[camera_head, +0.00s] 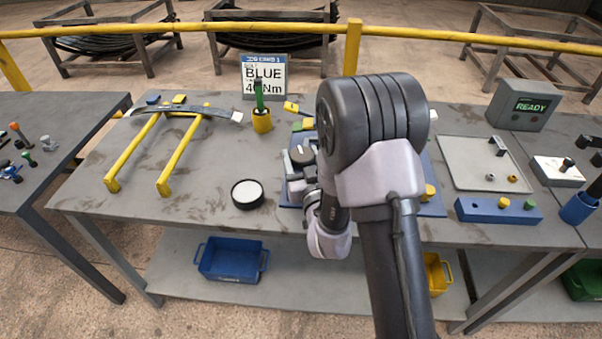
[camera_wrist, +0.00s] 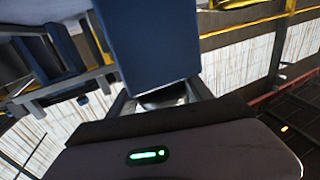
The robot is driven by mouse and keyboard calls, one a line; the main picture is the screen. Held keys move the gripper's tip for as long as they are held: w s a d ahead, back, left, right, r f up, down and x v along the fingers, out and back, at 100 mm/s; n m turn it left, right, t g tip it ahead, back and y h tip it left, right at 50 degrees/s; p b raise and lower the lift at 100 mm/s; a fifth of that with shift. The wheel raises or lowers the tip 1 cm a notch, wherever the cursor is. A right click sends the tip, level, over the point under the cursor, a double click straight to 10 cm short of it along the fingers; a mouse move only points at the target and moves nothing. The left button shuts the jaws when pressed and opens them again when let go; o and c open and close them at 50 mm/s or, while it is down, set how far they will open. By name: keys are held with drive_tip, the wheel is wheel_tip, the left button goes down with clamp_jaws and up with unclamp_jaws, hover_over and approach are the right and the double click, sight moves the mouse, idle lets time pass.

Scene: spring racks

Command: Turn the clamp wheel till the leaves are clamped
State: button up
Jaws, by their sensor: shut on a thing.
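The blue clamp fixture (camera_head: 435,207) lies on the middle bench, largely hidden behind my arm. A dark round part, which looks like the clamp wheel (camera_head: 301,155), shows at its left side. My gripper (camera_head: 308,185) is at this side of the fixture, its fingers mostly hidden by my wrist. In the wrist view a dark rounded piece sits between the fingers (camera_wrist: 165,98), so my gripper appears shut on the wheel. A large blue block (camera_wrist: 150,42) fills the view just beyond it. The leaves inside the clamp are hidden, so I cannot tell whether they are clamped.
A leaf strip (camera_head: 190,111) lies across a yellow stand (camera_head: 134,152) at left. A round black-rimmed dish (camera_head: 247,194) is left of my gripper. A yellow cup (camera_head: 262,121) stands behind, by a sign reading BLUE. A grey tray (camera_head: 460,178) and a READY box (camera_head: 522,105) are at right.

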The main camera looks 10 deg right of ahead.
drive_tip(key=m+h+b, duration=0.2)
drive_tip(key=h+b, duration=0.1)
drive_tip(key=shift+f, duration=0.3)
drive_tip(key=shift+r+m+g+h+b, duration=0.2)
drive_tip(key=shift+m+g+h+b, duration=0.2)
drive_tip(key=shift+m+h+b, duration=0.55)
drive_tip(key=shift+r+h, duration=0.1)
drive_tip(key=shift+h, duration=0.25)
drive_tip(key=o, duration=1.4)
drive_tip(key=shift+c, duration=0.2)
